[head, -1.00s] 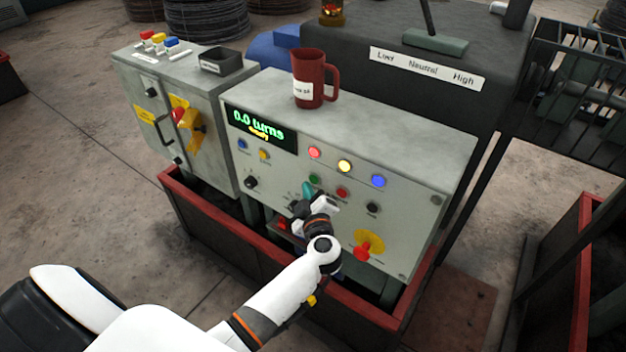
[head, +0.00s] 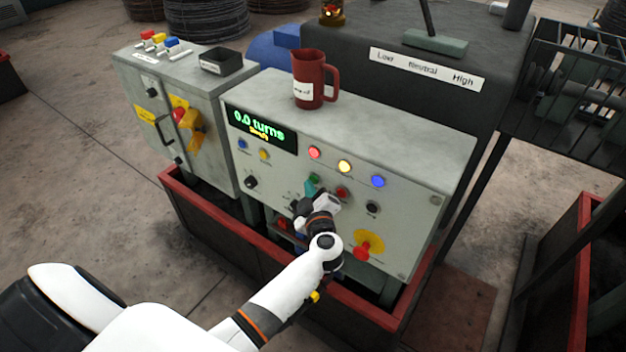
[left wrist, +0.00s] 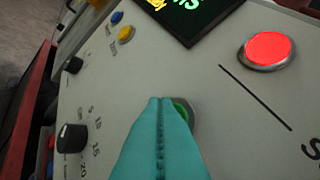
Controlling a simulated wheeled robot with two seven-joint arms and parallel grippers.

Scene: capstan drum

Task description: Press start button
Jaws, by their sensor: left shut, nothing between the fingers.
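The grey control panel (head: 290,167) has a green button (head: 313,179), which I take as the start button; its label is not readable. In the left wrist view the green button (left wrist: 183,111) shows partly behind the fingertips. My left gripper (head: 311,187) has teal fingers shut together with nothing between them. Its tips (left wrist: 162,103) are right at the green button, overlapping its left side in the wrist view. I cannot tell whether they touch it. The display (head: 259,126) reads 0.0 turns. My right gripper is not in view.
A red button (head: 342,192) and a black knob (head: 372,207) lie right of the green one. A red emergency-stop button (head: 362,252) on yellow is lower right. Lit red, yellow and blue lamps sit above. A red mug (head: 308,80) stands on the panel top.

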